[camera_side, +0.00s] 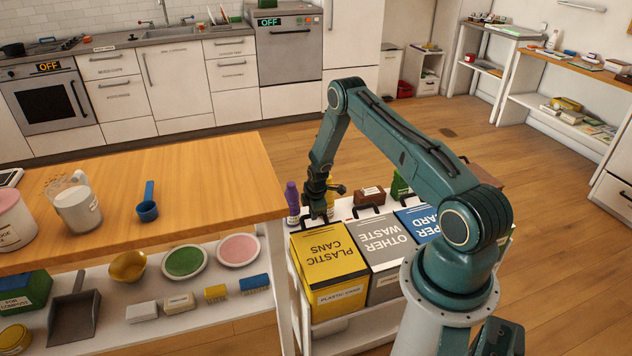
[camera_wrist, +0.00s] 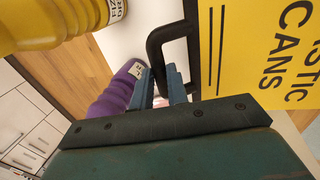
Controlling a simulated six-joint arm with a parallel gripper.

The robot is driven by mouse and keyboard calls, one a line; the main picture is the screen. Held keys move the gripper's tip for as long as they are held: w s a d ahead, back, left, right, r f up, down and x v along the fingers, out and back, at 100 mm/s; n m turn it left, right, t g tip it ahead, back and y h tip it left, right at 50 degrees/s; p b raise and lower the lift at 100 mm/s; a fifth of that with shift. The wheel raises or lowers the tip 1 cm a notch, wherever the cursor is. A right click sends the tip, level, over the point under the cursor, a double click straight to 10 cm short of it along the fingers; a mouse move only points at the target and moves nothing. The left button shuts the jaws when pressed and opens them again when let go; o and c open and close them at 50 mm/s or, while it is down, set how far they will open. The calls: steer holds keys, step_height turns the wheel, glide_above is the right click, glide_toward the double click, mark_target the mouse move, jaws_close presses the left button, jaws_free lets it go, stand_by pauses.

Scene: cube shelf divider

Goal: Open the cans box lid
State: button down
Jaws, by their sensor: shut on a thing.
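The yellow cans box (camera_side: 338,298) stands at the left of a row of bins on a white cart. Its yellow lid (camera_side: 345,262), marked "PLASTIC CANS", lies flat on top, and the lid also fills the right of the wrist view (camera_wrist: 268,60). A black loop handle (camera_wrist: 154,45) sticks out from the lid's edge. My gripper (camera_side: 318,208) is at that edge in the side view. In the wrist view its blue-grey fingers (camera_wrist: 162,82) are shut on the lid handle, though the exact contact is partly hidden.
A purple bottle (camera_side: 292,203) stands close beside my gripper, and a yellow bottle (camera_wrist: 60,22) is near it. The grey "OTHER WASTE" bin (camera_side: 383,250) and the blue bin (camera_side: 418,220) adjoin on the right. The wooden counter (camera_side: 220,190) is to the left.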

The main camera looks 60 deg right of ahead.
steer(key=s+a+r+t+h, duration=0.1)
steer(key=s+a+r, duration=0.1)
steer(key=r, duration=0.4)
steer(key=s+a+r+t+h, duration=0.1)
steer(key=s+a+r, duration=0.2)
steer(key=r, duration=0.3)
steer(key=s+a+r, duration=0.8)
steer(key=s+a, duration=0.2)
steer(key=c, duration=1.5)
jaws_free()
steer(key=shift+d, duration=0.1)
steer(key=shift+o, duration=0.7)
steer(key=shift+w+d, duration=0.1)
steer(key=shift+w, duration=0.05)
steer(key=shift+w+r, duration=0.1)
steer(key=shift+r, duration=0.1)
steer(key=shift+r, duration=0.1)
